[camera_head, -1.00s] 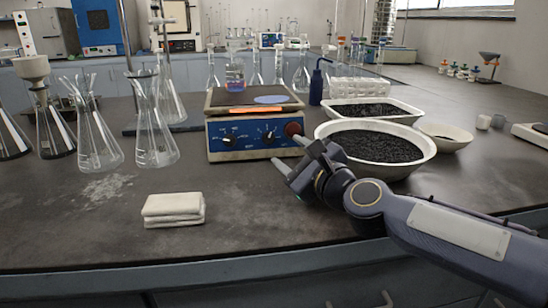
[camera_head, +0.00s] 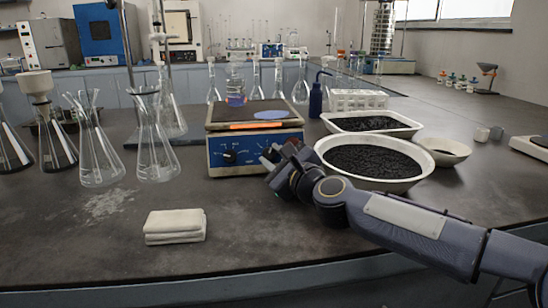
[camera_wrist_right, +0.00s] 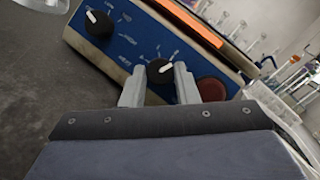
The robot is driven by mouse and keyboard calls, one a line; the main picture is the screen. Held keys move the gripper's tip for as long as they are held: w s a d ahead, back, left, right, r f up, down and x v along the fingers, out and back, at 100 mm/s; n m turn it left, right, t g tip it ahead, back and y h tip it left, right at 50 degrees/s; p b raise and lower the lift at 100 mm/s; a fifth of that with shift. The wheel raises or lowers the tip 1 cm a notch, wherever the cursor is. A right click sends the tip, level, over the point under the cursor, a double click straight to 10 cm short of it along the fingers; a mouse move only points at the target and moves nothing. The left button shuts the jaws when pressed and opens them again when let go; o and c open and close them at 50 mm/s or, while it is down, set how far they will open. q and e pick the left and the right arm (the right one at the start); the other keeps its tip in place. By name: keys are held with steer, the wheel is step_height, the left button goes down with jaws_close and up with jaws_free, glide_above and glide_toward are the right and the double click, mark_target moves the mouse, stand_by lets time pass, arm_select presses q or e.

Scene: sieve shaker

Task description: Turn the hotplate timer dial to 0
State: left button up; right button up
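The hotplate (camera_head: 212,150) has a blue front panel with two black dials with white pointer marks. The left dial (camera_head: 229,157) is uncovered and also shows in the right wrist view (camera_wrist_right: 99,24). My right gripper (camera_head: 273,151) is at the right part of the panel. In the right wrist view its two fingers (camera_wrist_right: 160,86) stand apart, pointing at the right dial (camera_wrist_right: 160,70), which shows between their tips. Contact with that dial cannot be made out. The dial's printed labels are too small to read. My left gripper is not in view.
A red knob (camera_wrist_right: 211,89) sits right of the right dial, close to a finger. A white bowl of black grains (camera_head: 333,176) stands beside my right wrist. Glass flasks (camera_head: 156,150) stand left of the hotplate. A folded cloth (camera_head: 175,226) lies in front, with free bench around it.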

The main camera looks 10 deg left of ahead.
steer(key=c, duration=0.5)
steer(key=shift+r+n+g+p, duration=0.25)
steer(key=shift+n+g+p, duration=0.15)
steer(key=shift+n+p, duration=0.4)
steer(key=n+g+p, duration=0.1)
steer(key=n+p, duration=0.2)
steer(key=p, duration=0.2)
steer(key=r+n+g+p, duration=0.1)
steer(key=n+g+p, duration=0.1)
steer(key=p, duration=0.3)
steer(key=n+g+p, duration=0.1)
steer(key=n+p, duration=0.3)
steer(key=p, duration=0.2)
steer(key=shift+w+r+n+g+h, duration=0.2)
steer(key=shift+n+g+h, duration=0.1)
steer(key=shift+n+h, duration=0.1)
steer(key=n+g+h+p, duration=0.1)
steer(key=n+p, duration=0.2)
steer(key=p, duration=0.3)
steer(key=n+h+p, duration=0.2)
steer(key=n+p, duration=0.1)
steer(key=p, duration=0.4)
steer(key=shift+a+r+g+h, duration=0.1)
steer(key=shift+a+g+h, duration=0.1)
steer(key=shift+g+h, duration=0.15)
steer(key=shift+f+n+h+p, duration=0.2)
steer(key=shift+n+h+p, duration=0.65)
steer(key=shift+n+p, duration=0.55)
steer(key=shift+g, duration=0.25)
steer(key=o, duration=1)
